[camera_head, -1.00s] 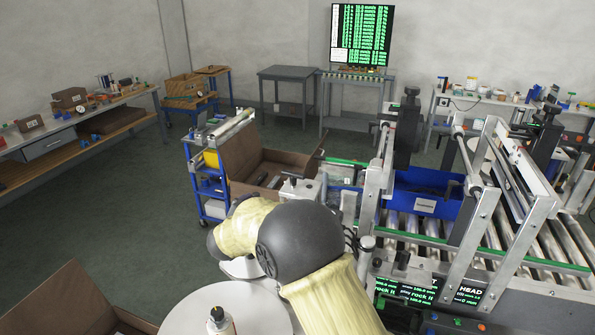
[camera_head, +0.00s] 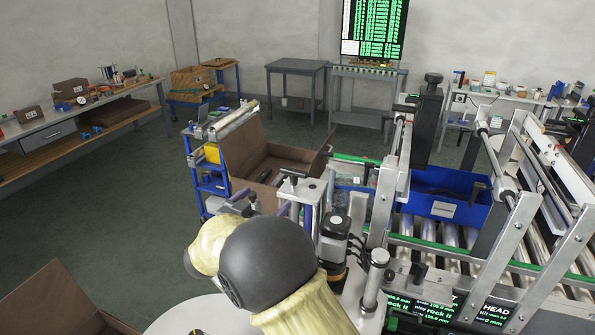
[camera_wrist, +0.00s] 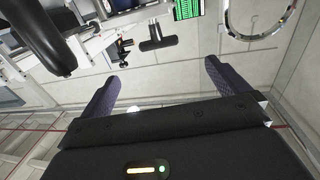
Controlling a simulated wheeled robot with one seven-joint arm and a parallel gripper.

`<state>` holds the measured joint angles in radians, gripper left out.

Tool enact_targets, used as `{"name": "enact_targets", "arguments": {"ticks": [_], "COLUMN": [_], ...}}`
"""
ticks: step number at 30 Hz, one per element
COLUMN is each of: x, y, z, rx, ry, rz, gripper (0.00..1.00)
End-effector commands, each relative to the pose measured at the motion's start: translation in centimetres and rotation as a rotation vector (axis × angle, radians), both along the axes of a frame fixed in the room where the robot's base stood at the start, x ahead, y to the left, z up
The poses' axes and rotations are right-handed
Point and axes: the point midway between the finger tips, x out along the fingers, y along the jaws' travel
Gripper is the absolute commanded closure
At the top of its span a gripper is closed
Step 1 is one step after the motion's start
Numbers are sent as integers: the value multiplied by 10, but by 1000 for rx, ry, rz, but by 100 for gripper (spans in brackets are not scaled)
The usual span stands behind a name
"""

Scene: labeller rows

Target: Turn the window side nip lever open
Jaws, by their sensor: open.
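My gripper (camera_wrist: 161,72) is open in the wrist view, with its two dark purple fingers apart and nothing between them. A black T-shaped handle (camera_wrist: 157,36) shows beyond the fingertips, apart from them. A larger dark rounded bar (camera_wrist: 45,35) is at the upper left of that view. In the head view, a small dark lever (camera_head: 291,172) sits on top of a grey metal block at the near end of the labeller. I cannot tell for certain which of these is the window side nip lever. My yellow and black arm covers part of the machine's near end.
A black and silver motor (camera_head: 335,238) and a metal post (camera_head: 375,275) stand right of my arm. A blue bin (camera_head: 445,208) sits on the rollers. An open brown carton (camera_head: 270,160) is behind the lever block.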

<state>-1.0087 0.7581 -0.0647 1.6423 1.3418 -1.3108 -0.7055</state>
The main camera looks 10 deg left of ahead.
Motion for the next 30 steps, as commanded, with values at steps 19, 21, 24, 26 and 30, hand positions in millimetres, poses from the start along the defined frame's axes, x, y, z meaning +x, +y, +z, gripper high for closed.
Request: {"name": "enact_targets", "arguments": {"ticks": [19, 21, 24, 26, 30], "x": [47, 59, 76, 86, 110], "y": [-13, -17, -21, -25, -31], "z": [3, 3, 4, 3, 3], "rx": [1, 1, 1, 0, 0], "ry": [0, 0, 0, 1, -1], "rz": [-2, -2, -2, -3, -3], "gripper": [0, 0, 0, 0, 0]}}
